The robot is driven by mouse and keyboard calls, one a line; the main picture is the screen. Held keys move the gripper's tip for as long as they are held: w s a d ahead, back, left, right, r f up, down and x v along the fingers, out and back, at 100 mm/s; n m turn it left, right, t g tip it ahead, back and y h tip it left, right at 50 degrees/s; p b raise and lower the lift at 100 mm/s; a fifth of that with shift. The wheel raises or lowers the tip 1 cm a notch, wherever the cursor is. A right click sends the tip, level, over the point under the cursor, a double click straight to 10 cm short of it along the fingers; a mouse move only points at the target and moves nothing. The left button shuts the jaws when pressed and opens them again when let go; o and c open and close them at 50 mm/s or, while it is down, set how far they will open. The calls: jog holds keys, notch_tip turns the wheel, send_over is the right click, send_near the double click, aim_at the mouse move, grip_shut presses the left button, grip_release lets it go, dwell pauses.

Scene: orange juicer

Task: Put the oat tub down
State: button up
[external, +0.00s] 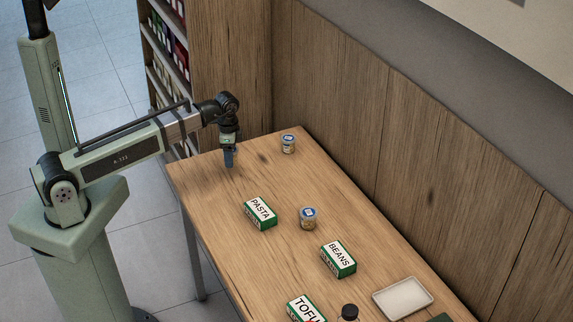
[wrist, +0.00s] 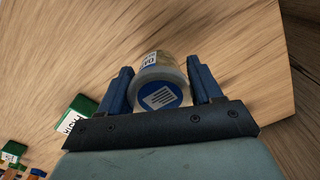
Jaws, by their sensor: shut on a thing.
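The oat tub (wrist: 160,92), a small tub with a blue and white lid and a partly readable label, sits between the two blue fingers of my gripper (wrist: 163,82) in the wrist view. My gripper is shut on it. In the external view my gripper (external: 229,160) points down over the far left end of the wooden table (external: 205,180). The tub cannot be made out there, and I cannot tell whether it touches the table.
Another small tub (external: 288,145) stands to the gripper's right near the back edge, and one more (external: 308,218) stands nearer the middle. Boxes of pasta (external: 260,213), beans (external: 338,259) and tofu (external: 306,309) and a white tray (external: 402,298) lie further along. Bare wood surrounds my gripper.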

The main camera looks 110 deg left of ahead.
aim_at(306, 172)
notch_tip(306, 172, up, 4)
jog(key=shift+f, duration=0.1)
jog(key=shift+w+d+r, duration=0.1)
jog(key=shift+w+r, duration=0.05)
jog(key=shift+r, duration=0.05)
jog(key=w+a+m, duration=0.1)
jog(key=w+a, duration=0.1)
jog(key=w, duration=1.1)
jog(key=shift+w+a+m, duration=0.15)
jog(key=shift+a+m, duration=0.1)
jog(key=shift+m, duration=0.05)
jog(key=shift+n, duration=0.5)
jog(key=w+a, duration=0.2)
jog(key=w, duration=0.1)
jog(key=w+a, duration=0.2)
jog(key=w, duration=0.2)
jog(key=w+a, duration=0.3)
jog(key=shift+w+a+r, duration=0.1)
jog(key=shift+w+r, duration=0.05)
jog(key=shift+r, duration=0.1)
jog(key=shift+n, duration=0.5)
jog(key=shift+a+f, duration=0.1)
jog(key=shift+f, duration=4.9)
jog(key=shift+f, duration=0.15)
